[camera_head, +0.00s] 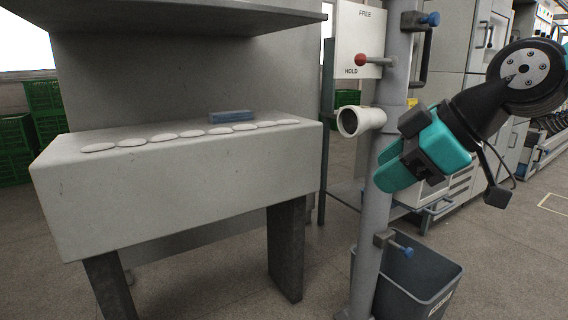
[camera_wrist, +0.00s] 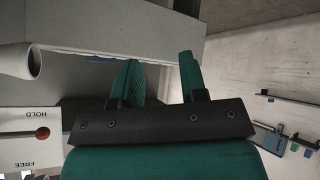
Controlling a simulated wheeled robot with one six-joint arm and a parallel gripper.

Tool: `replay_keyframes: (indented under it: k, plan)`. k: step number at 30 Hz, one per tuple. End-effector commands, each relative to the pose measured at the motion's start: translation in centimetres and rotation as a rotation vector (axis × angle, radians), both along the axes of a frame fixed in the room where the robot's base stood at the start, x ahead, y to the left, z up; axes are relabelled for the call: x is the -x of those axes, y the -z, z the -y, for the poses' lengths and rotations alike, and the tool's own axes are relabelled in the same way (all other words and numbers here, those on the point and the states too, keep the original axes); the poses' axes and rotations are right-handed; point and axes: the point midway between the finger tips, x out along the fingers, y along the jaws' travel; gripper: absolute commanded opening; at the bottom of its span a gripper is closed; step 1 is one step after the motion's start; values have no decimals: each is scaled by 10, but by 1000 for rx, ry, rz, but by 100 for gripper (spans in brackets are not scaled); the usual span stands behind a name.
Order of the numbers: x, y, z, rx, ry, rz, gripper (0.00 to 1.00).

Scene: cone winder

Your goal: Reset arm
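My gripper (camera_head: 384,170) is teal and black and hangs in the air at the right, in front of the grey post (camera_head: 366,235). In the wrist view its two fingers (camera_wrist: 160,80) stand apart with nothing between them. The gripper is open and empty. My arm reaches in from the upper right of the head view.
A white tube (camera_head: 349,122) sticks out from the post, left of my gripper; it also shows in the wrist view (camera_wrist: 17,62). A red-knobbed lever (camera_head: 361,60) is by HOLD on a FREE/HOLD plate. A grey bin (camera_head: 445,290) stands below. White pads (camera_head: 132,142) and a blue block (camera_head: 230,116) lie on the grey ledge.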

Motion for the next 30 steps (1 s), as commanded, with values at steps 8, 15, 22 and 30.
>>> replay_keyframes:
  k: [8,15,22,30]
  plan:
    - [126,90,-15,45,296,-576,39]
    - [174,81,-5,110,457,-760,39]
    - [173,17,-5,108,455,-758,39]
    - [173,-88,-5,107,453,-756,39]
